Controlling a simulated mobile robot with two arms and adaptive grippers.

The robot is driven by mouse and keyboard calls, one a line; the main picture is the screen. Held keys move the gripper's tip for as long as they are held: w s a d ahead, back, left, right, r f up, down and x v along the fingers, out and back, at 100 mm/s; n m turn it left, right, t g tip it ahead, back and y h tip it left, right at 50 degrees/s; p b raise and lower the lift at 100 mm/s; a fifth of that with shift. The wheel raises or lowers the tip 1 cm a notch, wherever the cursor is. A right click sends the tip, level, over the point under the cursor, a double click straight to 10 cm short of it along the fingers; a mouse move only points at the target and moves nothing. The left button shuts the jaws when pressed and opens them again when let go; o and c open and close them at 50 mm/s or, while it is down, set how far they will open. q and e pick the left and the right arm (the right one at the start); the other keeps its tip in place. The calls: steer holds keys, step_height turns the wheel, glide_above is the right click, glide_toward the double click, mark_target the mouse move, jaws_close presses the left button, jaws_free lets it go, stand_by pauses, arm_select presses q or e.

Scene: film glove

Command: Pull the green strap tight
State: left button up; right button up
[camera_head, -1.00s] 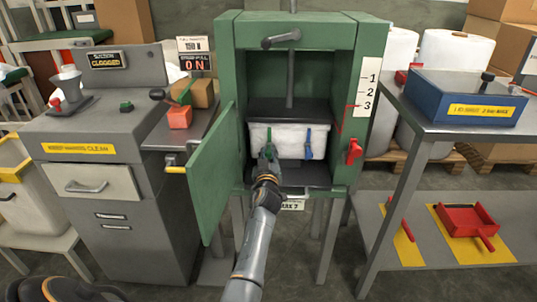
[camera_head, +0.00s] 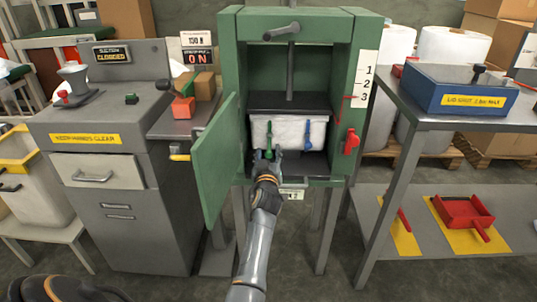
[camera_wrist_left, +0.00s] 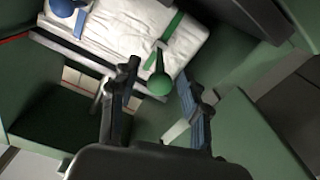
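A white wrapped bale (camera_head: 289,127) sits inside the green press (camera_head: 227,60), under its dark plate. The green strap (camera_head: 270,135) runs down the bale's front left. The blue strap (camera_head: 308,133) is to its right. My left gripper (camera_head: 266,156) is just in front of the green strap's lower end. In the left wrist view my left gripper (camera_wrist_left: 158,72) has its fingers apart. The strap's green rounded pull (camera_wrist_left: 160,86) shows in the gap between them. I cannot tell whether it is inside the grip or just beyond. My right gripper is out of view.
The green press door (camera_head: 215,160) stands open left of my arm. A red lever (camera_head: 351,142) is on the press's right side. A grey cabinet (camera_head: 120,210) stands at left. A steel table (camera_head: 440,125) with a blue box (camera_head: 462,92) stands at right.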

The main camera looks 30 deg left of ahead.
mark_target(268, 151)
arm_select(q)
steer(key=shift+r, duration=0.25)
step_height(268, 151, up, 10)
steer(key=shift+f, duration=0.25)
stand_by(0.5)
